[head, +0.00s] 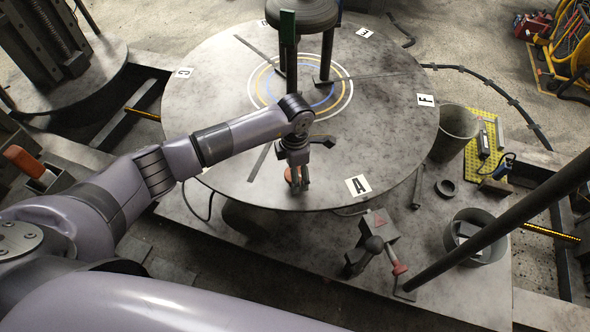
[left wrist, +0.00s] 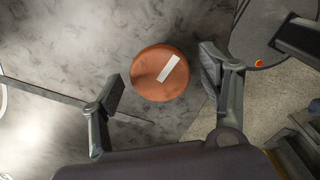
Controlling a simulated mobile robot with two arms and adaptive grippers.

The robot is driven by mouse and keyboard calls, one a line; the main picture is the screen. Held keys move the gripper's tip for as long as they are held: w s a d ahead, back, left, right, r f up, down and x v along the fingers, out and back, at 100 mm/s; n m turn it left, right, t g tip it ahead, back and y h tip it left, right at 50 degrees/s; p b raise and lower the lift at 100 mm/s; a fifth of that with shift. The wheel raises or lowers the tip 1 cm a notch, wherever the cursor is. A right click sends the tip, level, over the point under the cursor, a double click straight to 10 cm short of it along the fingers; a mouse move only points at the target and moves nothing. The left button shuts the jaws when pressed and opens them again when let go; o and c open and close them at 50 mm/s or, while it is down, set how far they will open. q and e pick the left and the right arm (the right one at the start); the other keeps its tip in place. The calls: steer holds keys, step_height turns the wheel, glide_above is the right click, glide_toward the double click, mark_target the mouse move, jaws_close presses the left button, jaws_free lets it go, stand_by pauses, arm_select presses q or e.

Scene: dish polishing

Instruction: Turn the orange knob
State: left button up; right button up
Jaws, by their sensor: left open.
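The orange knob (left wrist: 150,86) is round and flat-topped, with a white diagonal stripe on its face, and it shows whole in the left wrist view. My left gripper (left wrist: 162,80) is open, with one finger on each side of the knob. A gap shows between the knob and each finger, and neither finger appears to touch it. In the head view the knob (head: 289,174) is a small orange patch near the front rim of the round table, mostly hidden by my left gripper (head: 297,183). My right gripper is in neither view.
The round metal table (head: 400,120) carries letter labels and coloured rings around a central column. A dark pole (head: 500,222) crosses the lower right. A red-handled device (head: 377,238) stands in front of the table.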

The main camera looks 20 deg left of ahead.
arm_select(q)
steer(key=shift+c, duration=0.4)
steer(key=c, duration=1.1)
steer(key=shift+n, duration=0.3)
steer(key=n+b, duration=0.1)
steer(key=n, duration=0.3)
steer(key=shift+b, duration=0.35)
steer(key=n+b, duration=0.1)
steer(key=n, duration=0.4)
steer(key=shift+n, duration=0.4)
steer(key=n, duration=1.2)
steer(key=shift+n, duration=0.4)
